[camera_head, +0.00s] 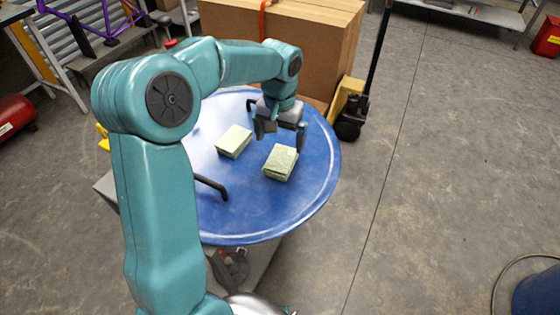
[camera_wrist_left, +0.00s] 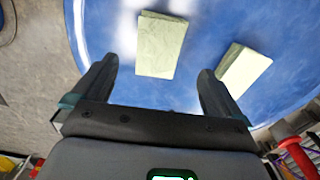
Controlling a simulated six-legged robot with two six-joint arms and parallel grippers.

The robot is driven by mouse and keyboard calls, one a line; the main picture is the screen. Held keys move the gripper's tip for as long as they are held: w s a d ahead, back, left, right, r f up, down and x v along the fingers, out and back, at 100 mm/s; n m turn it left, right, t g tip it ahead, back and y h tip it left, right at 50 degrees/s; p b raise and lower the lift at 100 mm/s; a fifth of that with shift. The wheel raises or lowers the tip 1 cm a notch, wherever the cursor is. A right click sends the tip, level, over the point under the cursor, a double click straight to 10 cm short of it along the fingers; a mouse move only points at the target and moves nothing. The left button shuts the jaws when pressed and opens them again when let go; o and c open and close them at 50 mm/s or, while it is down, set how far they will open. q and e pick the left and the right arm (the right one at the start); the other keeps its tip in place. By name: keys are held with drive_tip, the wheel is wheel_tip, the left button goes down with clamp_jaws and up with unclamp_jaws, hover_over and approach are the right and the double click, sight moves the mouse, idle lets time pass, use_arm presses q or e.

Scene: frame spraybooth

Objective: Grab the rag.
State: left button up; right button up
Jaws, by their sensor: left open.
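Two pale green folded pieces lie flat on a round blue table (camera_head: 318,195). The right one in the head view has a creased, mottled surface and looks like the rag (camera_head: 280,162). The left one is a plainer, smoother block (camera_head: 234,141). My left gripper (camera_head: 284,134) is open and empty, pointing down above the table just behind the rag. In the left wrist view, the creased rag (camera_wrist_left: 161,42) lies ahead, between the lines of the open fingers (camera_wrist_left: 158,68), apart from them. The plainer block (camera_wrist_left: 242,70) lies to its right, beyond the right finger. My right gripper is in neither view.
A large cardboard box (camera_head: 330,40) with a red strap stands behind the table. A yellow and black pallet-jack part (camera_head: 347,105) is beside it. A bent black bar (camera_head: 211,185) shows at the table's left. Open grey floor (camera_head: 440,180) lies to the right.

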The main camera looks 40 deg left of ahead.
sight(281, 158)
use_arm(q)
drive_tip(key=f, duration=0.3)
drive_tip(key=shift+w, duration=0.25)
wheel_tip(281, 158, down, 5)
drive_tip(key=shift+r, duration=0.2)
drive_tip(key=shift+w+f, duration=0.1)
drive_tip(key=shift+f, duration=0.05)
drive_tip(key=shift+d, duration=0.1)
drive_tip(key=c, duration=1.1)
